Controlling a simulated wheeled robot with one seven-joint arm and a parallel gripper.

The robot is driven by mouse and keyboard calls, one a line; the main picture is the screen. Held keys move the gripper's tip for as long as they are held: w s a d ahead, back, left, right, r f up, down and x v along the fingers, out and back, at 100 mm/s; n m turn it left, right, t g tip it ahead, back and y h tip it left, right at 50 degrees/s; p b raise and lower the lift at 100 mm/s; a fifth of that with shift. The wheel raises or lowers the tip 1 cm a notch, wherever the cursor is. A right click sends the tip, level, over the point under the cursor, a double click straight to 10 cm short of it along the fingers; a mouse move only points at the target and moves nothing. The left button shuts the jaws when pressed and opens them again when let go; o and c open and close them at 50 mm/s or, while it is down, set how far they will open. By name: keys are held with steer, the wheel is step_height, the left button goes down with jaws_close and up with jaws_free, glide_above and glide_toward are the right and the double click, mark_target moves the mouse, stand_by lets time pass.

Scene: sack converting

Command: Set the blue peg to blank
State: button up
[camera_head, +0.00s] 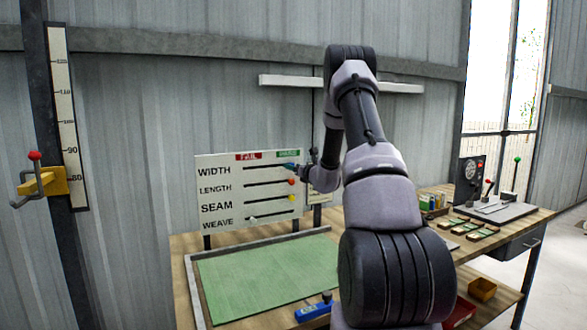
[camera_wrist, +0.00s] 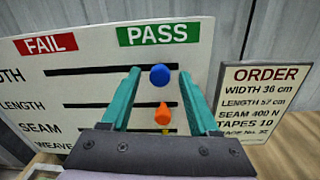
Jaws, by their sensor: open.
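The white board (camera_head: 222,187) has WIDTH, LENGTH, SEAM and WEAVE rows with dark slots, under a red FAIL label (camera_head: 248,156) and a green PASS label (camera_head: 288,153). The blue peg (camera_wrist: 160,76) sits in the WIDTH row, at the slot's right end under PASS (camera_wrist: 158,33). My gripper (camera_wrist: 160,72) is open in front of the board. Its teal fingers lie either side of the blue peg in the wrist view, with gaps on both sides. In the head view my gripper (camera_head: 303,165) is at the board's right edge, partly hidden by my arm.
Below blue are an orange peg (camera_wrist: 163,112) and a yellow peg (camera_head: 291,197), also on the right. A white peg (camera_head: 252,218) is left of middle in WEAVE. An ORDER card (camera_wrist: 262,105) stands right of the board. A green mat (camera_head: 265,278) and blue tool (camera_head: 315,308) lie below.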

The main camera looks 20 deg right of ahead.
steer(key=shift+w, duration=0.25)
jaws_close()
stand_by(1.4)
